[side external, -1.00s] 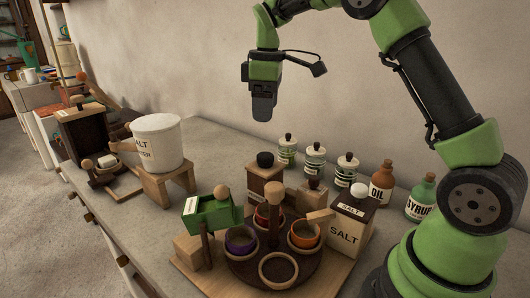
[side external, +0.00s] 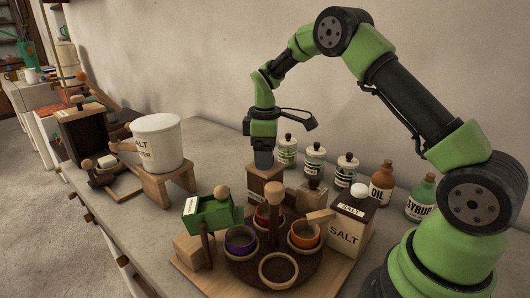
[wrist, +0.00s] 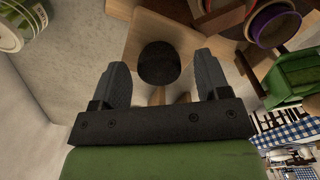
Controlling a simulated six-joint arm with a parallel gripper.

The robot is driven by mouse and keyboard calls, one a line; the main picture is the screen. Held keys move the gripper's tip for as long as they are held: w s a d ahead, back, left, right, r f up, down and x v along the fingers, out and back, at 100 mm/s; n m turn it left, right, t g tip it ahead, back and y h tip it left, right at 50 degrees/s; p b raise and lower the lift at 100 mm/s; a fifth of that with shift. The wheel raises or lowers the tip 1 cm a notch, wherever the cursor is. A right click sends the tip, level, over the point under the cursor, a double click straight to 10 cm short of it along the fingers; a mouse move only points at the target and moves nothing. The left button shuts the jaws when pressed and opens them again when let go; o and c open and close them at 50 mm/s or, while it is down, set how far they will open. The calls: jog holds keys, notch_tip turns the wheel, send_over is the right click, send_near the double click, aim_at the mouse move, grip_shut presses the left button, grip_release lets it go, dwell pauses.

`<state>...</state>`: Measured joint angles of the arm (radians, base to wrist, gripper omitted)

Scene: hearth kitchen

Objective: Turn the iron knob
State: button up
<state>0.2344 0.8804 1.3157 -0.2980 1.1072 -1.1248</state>
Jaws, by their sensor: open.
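The iron knob (wrist: 158,62) is dark and round and sits on top of a wooden box (side external: 264,187). In the side view my gripper hides the knob. My gripper (side external: 263,160) points down at the top of that box. In the wrist view the open fingers of my gripper (wrist: 161,70) stand on either side of the knob, with a gap on each side. I cannot tell how far down the fingers reach around it.
Several striped jars (side external: 315,160) stand behind the box. The salt box (side external: 346,226) is to its right. A round rack with colored bowls (side external: 306,234) and a green scoop-like box (side external: 210,214) stand in front. A white salt bucket (side external: 157,142) is at left on a wooden stand.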

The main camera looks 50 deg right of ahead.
jog(key=c, duration=0.9)
jog(key=shift+m, duration=0.4)
jog(key=m, duration=0.3)
jog(key=shift+m, duration=0.4)
jog(key=m, duration=0.4)
jog(key=shift+m, duration=0.3)
jog(key=m, duration=0.4)
jog(key=shift+m, duration=2.2)
